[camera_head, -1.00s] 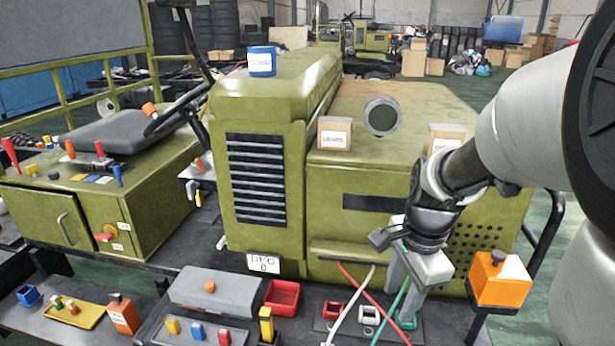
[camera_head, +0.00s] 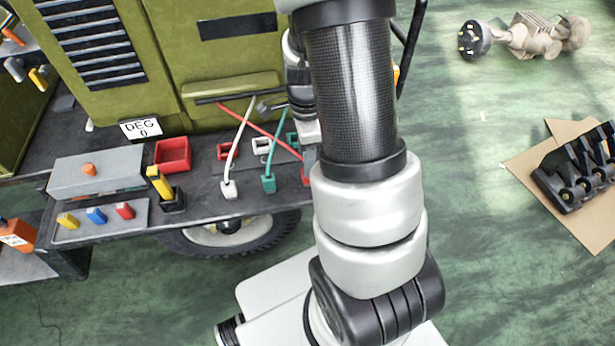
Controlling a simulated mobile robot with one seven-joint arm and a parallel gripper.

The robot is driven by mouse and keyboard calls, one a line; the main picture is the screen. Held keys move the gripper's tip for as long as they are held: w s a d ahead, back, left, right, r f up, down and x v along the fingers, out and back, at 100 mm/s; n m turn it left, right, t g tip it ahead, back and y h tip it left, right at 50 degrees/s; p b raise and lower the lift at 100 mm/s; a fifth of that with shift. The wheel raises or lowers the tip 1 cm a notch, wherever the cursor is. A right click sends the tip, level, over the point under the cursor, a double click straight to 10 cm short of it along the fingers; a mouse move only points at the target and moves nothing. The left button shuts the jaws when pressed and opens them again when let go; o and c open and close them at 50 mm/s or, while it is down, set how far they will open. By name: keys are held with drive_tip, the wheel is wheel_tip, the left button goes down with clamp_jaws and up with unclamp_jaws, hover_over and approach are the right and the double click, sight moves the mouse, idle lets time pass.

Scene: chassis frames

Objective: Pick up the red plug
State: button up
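The red plug (camera_head: 305,179) sits at the near end of a red cable (camera_head: 255,128), on the dark shelf at the machine's front. My arm partly covers it on the right. My gripper (camera_head: 309,156) is just above and beside the red plug, mostly hidden behind my own arm link. I cannot tell whether its fingers are apart or touch the plug. A white plug (camera_head: 229,190) and a green plug (camera_head: 268,184) lie to the left on their own cables.
A red socket (camera_head: 227,151) and a white socket (camera_head: 262,147) stand behind the plugs. A red bin (camera_head: 172,154), a yellow-topped black block (camera_head: 161,184) and a grey box (camera_head: 97,170) are to the left. Open green floor (camera_head: 480,220) lies right.

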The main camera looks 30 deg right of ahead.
wheel_tip(320, 180, down, 5)
drive_tip(key=shift+f+b, duration=0.15)
drive_tip(key=shift+b, duration=0.35)
clamp_jaws()
